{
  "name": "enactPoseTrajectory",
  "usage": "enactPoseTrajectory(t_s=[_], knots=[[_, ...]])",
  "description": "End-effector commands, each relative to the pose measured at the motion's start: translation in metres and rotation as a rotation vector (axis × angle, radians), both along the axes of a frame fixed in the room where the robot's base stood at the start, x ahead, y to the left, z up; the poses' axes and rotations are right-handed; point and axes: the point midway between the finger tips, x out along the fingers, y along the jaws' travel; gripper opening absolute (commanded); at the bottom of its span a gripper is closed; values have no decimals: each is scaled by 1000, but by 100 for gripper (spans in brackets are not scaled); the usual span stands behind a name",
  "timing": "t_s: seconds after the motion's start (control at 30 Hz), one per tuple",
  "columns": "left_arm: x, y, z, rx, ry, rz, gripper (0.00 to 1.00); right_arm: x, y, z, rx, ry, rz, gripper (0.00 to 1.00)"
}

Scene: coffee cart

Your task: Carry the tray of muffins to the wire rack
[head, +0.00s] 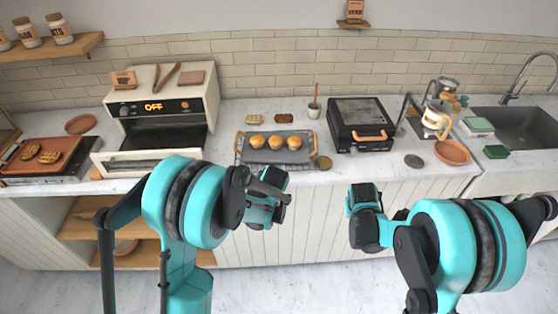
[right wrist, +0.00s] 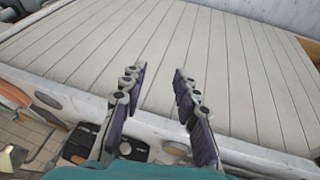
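The dark grey tray (head: 243,157) holds three golden muffins (head: 274,143) in a row on the counter. It has a tan handle at each end. Thin wire bars of what looks like the wire rack (head: 275,164) show along the tray's front edge, so the tray appears to sit on or over it; most of the rack is hidden. My left gripper (head: 275,196) is in front of the counter, below and apart from the tray; its fingers are not clear. My right gripper (head: 363,200) is in front of the cabinets, right of the tray. In the right wrist view (right wrist: 159,75) it is open and empty.
An oven (head: 162,115) with its door lowered stands left of the tray. A black grill press (head: 360,125) stands to the right.

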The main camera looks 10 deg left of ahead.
Motion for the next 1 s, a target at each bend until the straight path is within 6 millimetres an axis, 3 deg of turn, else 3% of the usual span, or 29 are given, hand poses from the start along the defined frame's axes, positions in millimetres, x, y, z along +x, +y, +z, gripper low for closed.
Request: enactPoseTrajectory(t_s=[0.1, 0.23, 0.7, 1.0], knots=[[1, 0, -12, 0, 0, 1, 30, 0, 0, -12, 0, 0, 0, 31], [0, 0, -13, 0, 0, 0, 30, -3, 1, -4, 0, -1, 1, 31], [0, 0, -12, 0, 0, 1, 30, -39, 11, 79, 1, -2, 2, 31], [0, 0, -12, 0, 0, 1, 30, -50, 14, 105, 1, -2, 0, 31]])
